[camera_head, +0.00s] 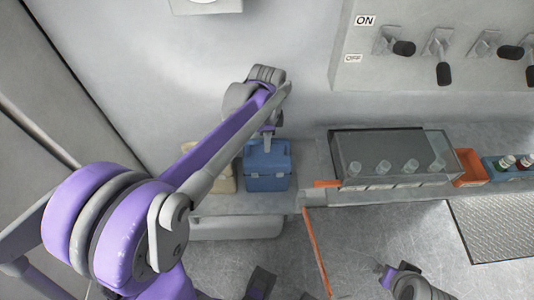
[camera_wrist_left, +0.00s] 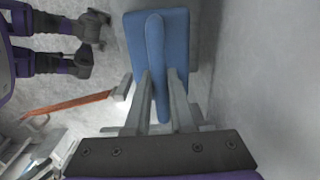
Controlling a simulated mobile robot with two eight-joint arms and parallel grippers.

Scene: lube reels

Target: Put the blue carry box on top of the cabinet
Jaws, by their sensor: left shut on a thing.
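The blue carry box (camera_head: 267,172) is upright at the right end of a low grey top (camera_head: 238,205), which may be the cabinet; I cannot tell whether it rests on it or hangs just above. My left gripper (camera_head: 267,141) comes down over the box from above. In the left wrist view, the fingers (camera_wrist_left: 160,82) are shut on the raised handle of the blue box (camera_wrist_left: 178,35), one on each side. The arm hides part of the scene left of the box. Purple and grey parts of mine show at the bottom of the head view, but no right fingertips are clear.
A beige box (camera_head: 218,172) stands close left of the blue box. To the right, a bench holds a clear-lidded case (camera_head: 385,158), an orange bin (camera_head: 470,167) and a blue rack of bottles (camera_head: 506,167). An orange strip (camera_head: 317,250) runs down in front. A lever panel (camera_head: 440,45) is above.

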